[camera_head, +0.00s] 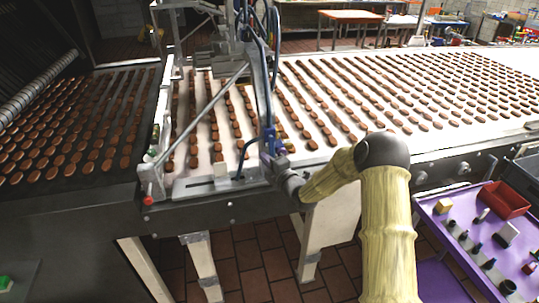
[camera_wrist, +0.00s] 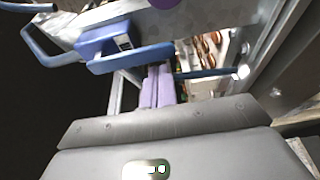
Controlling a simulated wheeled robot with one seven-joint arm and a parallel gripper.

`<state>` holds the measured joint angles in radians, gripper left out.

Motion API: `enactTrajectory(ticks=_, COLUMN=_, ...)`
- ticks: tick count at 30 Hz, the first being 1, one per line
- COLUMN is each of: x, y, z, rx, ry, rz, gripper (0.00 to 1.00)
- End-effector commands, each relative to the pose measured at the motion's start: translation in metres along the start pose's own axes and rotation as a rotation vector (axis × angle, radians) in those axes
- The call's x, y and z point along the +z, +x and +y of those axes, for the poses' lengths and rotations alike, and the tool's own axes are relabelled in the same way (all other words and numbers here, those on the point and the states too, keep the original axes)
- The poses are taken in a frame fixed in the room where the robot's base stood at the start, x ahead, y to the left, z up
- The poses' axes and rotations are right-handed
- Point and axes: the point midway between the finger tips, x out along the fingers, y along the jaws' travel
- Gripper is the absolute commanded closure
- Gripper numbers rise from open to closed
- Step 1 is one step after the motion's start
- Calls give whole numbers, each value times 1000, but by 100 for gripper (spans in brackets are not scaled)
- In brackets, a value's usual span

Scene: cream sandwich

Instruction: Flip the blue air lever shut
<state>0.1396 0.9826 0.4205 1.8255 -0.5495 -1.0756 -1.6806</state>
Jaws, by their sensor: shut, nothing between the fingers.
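A blue lever-like part (camera_wrist: 130,56) with a flat plate and a small label shows in the upper left of the wrist view. In the head view a blue curved piece (camera_head: 242,154) shows beside my gripper at the machine's front rail, but I cannot tell if it is the same part. My gripper (camera_wrist: 156,72) has two purple fingers pressed together, with nothing between them. Their tips are close by the lower edge of the blue part; I cannot tell whether they touch. In the head view my gripper (camera_head: 268,160) is at the rail, its tips partly hidden.
A conveyor (camera_head: 300,150) carries rows of brown biscuits. Blue hoses (camera_head: 272,60) and a metal frame stand close around my gripper. A red knob (camera_head: 148,201) is at the rail's left end. A purple cart top (camera_head: 450,240) with a red bin (camera_head: 503,199) stands right.

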Motion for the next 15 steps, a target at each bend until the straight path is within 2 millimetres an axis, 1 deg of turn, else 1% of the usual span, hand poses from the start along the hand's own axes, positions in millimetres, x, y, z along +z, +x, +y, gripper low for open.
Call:
enactTrajectory(ticks=1, x=4, y=-1, z=3, rx=0, ry=1, rz=1, gripper=100)
enactTrajectory(ticks=3, x=6, y=-2, z=2, rx=0, ry=1, rz=5, gripper=100)
enactTrajectory(ticks=15, x=12, y=-5, z=0, rx=0, ry=0, rz=2, gripper=100)
